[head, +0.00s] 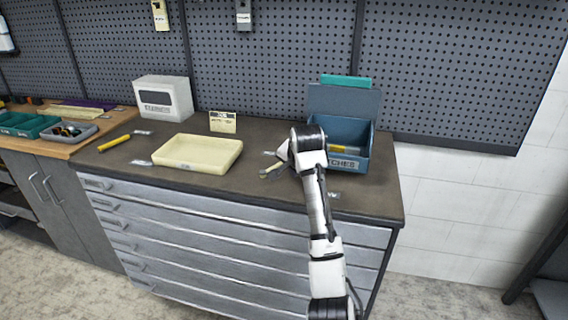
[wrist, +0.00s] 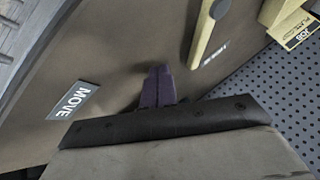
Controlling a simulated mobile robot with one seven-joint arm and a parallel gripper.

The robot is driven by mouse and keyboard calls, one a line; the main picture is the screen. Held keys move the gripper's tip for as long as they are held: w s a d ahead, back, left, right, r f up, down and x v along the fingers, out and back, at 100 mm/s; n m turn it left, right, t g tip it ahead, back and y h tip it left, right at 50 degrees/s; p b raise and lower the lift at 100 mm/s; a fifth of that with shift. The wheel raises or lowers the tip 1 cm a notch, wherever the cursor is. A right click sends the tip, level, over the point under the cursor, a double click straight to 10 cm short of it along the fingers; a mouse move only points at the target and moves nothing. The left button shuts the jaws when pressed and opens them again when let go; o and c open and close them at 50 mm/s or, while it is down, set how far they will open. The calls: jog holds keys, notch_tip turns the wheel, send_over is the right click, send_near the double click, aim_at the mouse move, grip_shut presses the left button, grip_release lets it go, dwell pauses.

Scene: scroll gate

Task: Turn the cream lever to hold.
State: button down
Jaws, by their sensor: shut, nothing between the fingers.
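The cream lever (wrist: 207,35) lies along the dark worktop at the top of the wrist view, with a round dark cap (wrist: 219,9) at its upper end. Its lower end is beside a small pale label (wrist: 215,54) too blurred to read. A label reading MOVE (wrist: 72,101) lies farther left, apart from the lever. In the head view the lever (head: 272,169) shows just left of my arm. My gripper (wrist: 158,88) is shut and empty, its purple fingertips left of and below the lever, apart from it in the picture.
A blue open box (head: 384,110) stands right of my arm at the back. A cream tray (head: 170,164) lies to the left, with a yellow-handled tool (head: 115,143) beyond it. A small card (head: 222,122) stands behind the tray. Bare worktop lies between tray and lever.

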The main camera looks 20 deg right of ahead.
jog(key=shift+w+a+f+p, duration=0.1)
jog(key=shift+w+a+p, duration=0.2)
jog(key=shift+w, duration=0.35)
jog(key=shift+w+a+f+p, duration=0.15)
jog(key=shift+w+a, duration=0.15)
jog(key=shift+w, duration=0.4)
jog(key=shift+w+a+f+p, duration=0.1)
jog(key=shift+w+a+p, duration=0.2)
jog(key=shift+w, duration=0.35)
jog(key=shift+d, duration=0.15)
